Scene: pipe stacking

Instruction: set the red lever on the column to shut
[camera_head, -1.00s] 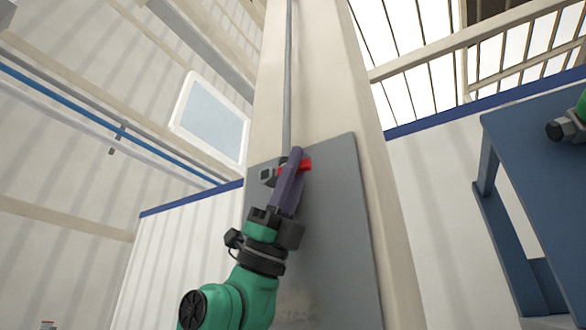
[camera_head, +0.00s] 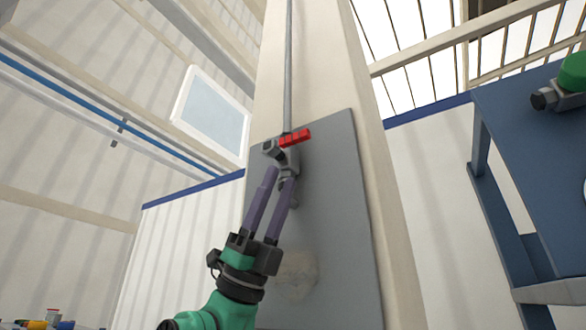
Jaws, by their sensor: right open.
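The red lever (camera_head: 296,138) sits on a grey valve (camera_head: 288,158) at the lower end of a thin vertical pipe on the column. The lever points right and slightly up, crosswise to the pipe. My right gripper (camera_head: 279,176) is just below the valve, with its two purple fingers apart and pointing up. Its fingertips are below the lever and clear of it. They overlap the valve's lower part in the picture, and I cannot tell whether they touch it. My left gripper is not in view.
A grey panel (camera_head: 335,220) backs the valve on the cream column (camera_head: 318,70). A blue table-like frame (camera_head: 520,130) stands at the right, with a green and grey part (camera_head: 565,88) on it. Small coloured items (camera_head: 55,320) show at the bottom left.

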